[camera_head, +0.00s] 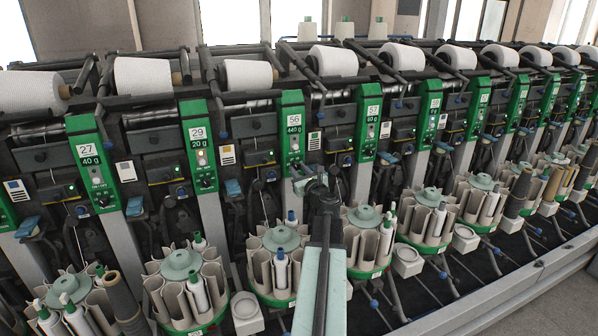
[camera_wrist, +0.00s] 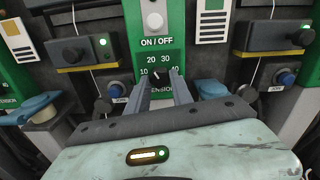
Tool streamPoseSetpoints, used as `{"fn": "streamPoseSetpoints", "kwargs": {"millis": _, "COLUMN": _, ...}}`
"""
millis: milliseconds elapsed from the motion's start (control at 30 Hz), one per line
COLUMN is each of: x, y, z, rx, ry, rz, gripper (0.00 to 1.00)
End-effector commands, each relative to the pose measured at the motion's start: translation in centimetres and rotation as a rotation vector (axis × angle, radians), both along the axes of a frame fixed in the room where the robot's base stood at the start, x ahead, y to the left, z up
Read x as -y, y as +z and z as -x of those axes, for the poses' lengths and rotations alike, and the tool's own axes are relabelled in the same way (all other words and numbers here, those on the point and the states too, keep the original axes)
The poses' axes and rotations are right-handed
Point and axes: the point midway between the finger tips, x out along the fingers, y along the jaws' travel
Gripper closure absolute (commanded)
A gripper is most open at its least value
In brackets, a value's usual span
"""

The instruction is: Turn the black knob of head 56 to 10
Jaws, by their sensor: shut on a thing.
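In the wrist view the same green panel (camera_wrist: 178,18) shows "ON/OFF" above a dial marked 10, 20, 30 and 40. My gripper (camera_wrist: 161,80) has its two grey fingers at this dial, shut on the black knob (camera_wrist: 157,76), between the 10 and the 40. The fingers partly cover the dial, and I cannot tell exactly which number the knob points to.
Bobbin magazines (camera_head: 281,262) stand below the heads.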

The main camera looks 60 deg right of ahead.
Motion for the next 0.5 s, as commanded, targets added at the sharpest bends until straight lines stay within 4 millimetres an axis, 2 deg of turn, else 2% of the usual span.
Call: {"fn": "streamPoseSetpoints", "kwargs": {"millis": 500, "x": 0.17, "y": 0.01, "z": 0.18, "rx": -0.228, "ry": -0.002, "rz": 0.309, "gripper": 1.0}}
